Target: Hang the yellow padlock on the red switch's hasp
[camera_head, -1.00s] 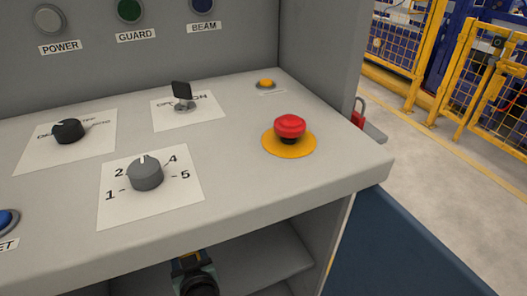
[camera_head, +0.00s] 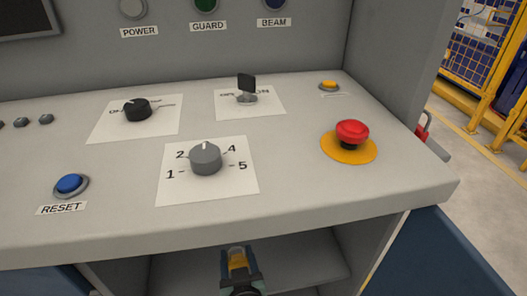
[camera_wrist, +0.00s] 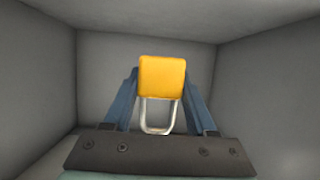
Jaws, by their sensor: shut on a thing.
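The yellow padlock (camera_wrist: 162,77) is between the fingers of my gripper (camera_wrist: 163,80), which is shut on it. Its metal shackle (camera_wrist: 155,128) points back toward the gripper's palm. In the head view, my gripper (camera_head: 238,264) is below the console's front edge, at the open shelf space, and a bit of the yellow padlock (camera_head: 237,259) shows. A small red part (camera_head: 422,132) with a grey piece beside it sticks out past the console's right side, mostly hidden by the side panel. I cannot make out a hasp there.
The console top (camera_head: 300,190) carries a red mushroom button (camera_head: 352,133), a blue reset button (camera_head: 70,184) and several knobs. Grey shelf walls surround my gripper in the wrist view. Open floor (camera_head: 470,170) and yellow fencing (camera_head: 470,60) are to the right.

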